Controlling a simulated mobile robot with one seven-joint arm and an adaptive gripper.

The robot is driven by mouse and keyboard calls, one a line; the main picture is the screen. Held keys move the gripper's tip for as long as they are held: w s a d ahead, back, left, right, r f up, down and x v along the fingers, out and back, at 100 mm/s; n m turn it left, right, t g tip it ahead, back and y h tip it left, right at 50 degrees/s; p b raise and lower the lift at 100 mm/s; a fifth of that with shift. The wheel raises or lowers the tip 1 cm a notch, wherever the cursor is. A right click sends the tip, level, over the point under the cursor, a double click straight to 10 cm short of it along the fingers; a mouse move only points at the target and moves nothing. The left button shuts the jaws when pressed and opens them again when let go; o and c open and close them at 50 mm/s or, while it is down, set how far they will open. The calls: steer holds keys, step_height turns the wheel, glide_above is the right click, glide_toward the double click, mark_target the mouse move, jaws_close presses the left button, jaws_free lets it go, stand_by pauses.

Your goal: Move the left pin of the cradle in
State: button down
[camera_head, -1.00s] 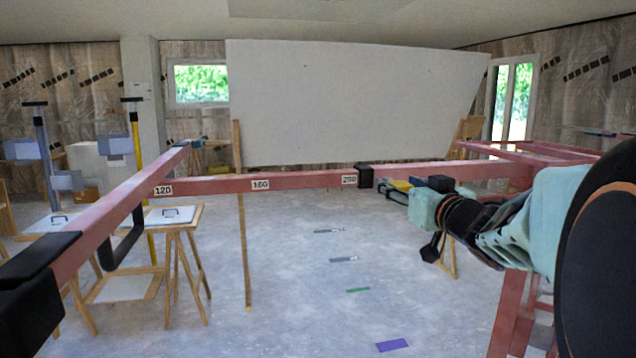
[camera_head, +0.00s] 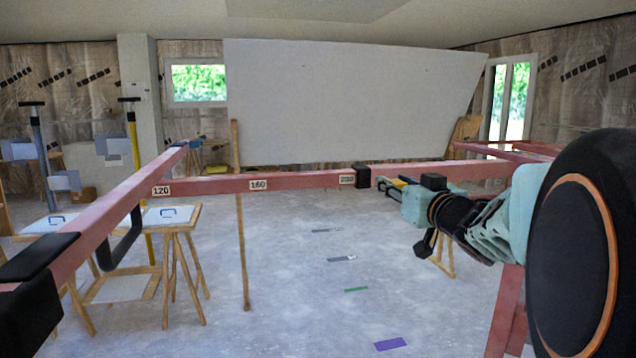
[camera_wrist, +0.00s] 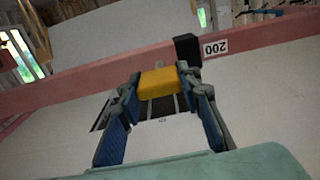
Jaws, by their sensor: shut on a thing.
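The red cradle beam (camera_head: 300,182) runs across the head view with labels 120, 160 and 200. A black sleeve (camera_head: 363,175) sits beside the 200 label. My gripper (camera_head: 388,184) is just right of the sleeve, at the beam's near side. In the wrist view my gripper (camera_wrist: 160,88) is shut on a yellow block (camera_wrist: 158,82), which seems to be the pin's handle. The black sleeve (camera_wrist: 187,50) and the 200 label show beyond it, with the red beam (camera_wrist: 110,72). Any pin shaft beyond the yellow block is hidden.
A large white panel (camera_head: 350,105) lies tilted above and behind the beam. Another red arm (camera_head: 120,205) of the cradle, with a black end cap (camera_head: 35,262), runs toward me at left. Trestles (camera_head: 175,240) stand at left.

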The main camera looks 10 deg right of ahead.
steer(key=shift+w, duration=1)
steer(key=c, duration=1.4)
jaws_free()
steer(key=shift+r, duration=0.15)
step_height(320, 180, up, 10)
steer(key=shift+f, duration=0.1)
